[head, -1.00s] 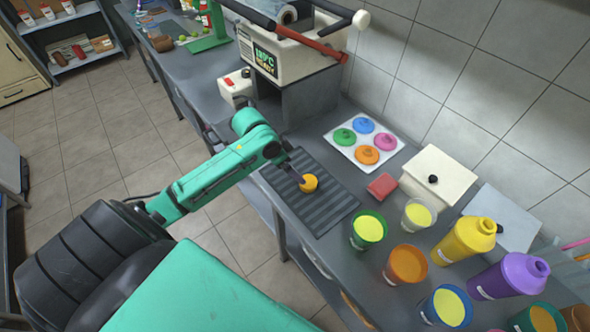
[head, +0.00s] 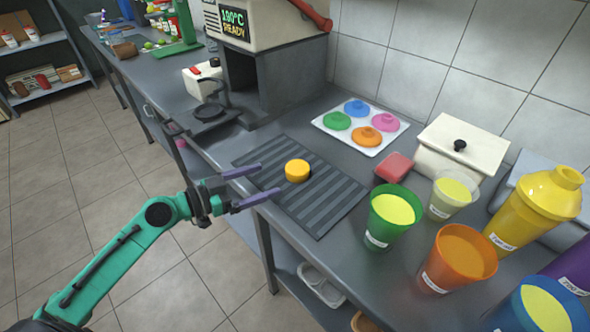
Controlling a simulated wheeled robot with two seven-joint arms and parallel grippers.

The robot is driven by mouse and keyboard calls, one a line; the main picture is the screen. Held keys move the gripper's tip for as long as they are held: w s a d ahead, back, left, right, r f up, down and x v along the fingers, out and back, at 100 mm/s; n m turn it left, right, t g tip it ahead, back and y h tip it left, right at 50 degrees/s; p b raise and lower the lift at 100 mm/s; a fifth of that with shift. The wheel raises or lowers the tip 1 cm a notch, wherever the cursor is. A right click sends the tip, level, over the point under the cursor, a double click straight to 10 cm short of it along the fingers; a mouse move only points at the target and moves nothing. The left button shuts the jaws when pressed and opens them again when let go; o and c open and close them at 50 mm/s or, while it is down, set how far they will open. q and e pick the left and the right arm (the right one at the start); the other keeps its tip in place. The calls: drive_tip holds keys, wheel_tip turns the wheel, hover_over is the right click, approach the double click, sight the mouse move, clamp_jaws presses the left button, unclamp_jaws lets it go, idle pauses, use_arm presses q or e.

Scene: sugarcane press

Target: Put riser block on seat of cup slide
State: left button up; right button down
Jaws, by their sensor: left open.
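A yellow round block (head: 297,171), which I take as the riser block, rests on the dark ribbed mat (head: 330,205) on the counter. The black cup slide (head: 209,110), with a flat seat and a ring above it, sits in front of the sealing machine's opening. The seat looks empty. My left gripper (head: 247,187) is open and empty, its two purple-grey fingers spread at the mat's left edge. The fingers point toward the yellow block, with a gap between tips and block. My right gripper is not in view.
The sealing machine (head: 265,60) stands behind the slide. A tray of coloured lids (head: 360,126), a red block (head: 394,167), a white box (head: 460,147) and several filled cups, including a green one (head: 392,216), crowd the right. The mat's front part is clear.

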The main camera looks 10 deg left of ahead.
sight(287, 172)
use_arm(q)
drive_tip(key=p+x, duration=0.1)
drive_tip(key=x, duration=0.1)
drive_tip(key=p+x, duration=0.1)
drive_tip(key=x, duration=0.2)
drive_tip(key=p+x, duration=0.1)
drive_tip(key=x, duration=0.1)
drive_tip(key=shift+w+d+r+p, duration=0.25)
drive_tip(key=shift+d+p, duration=0.05)
drive_tip(key=shift+d, duration=0.05)
drive_tip(key=shift+w+d+f, duration=0.15)
drive_tip(key=shift+f, duration=0.05)
drive_tip(key=c, duration=1.5)
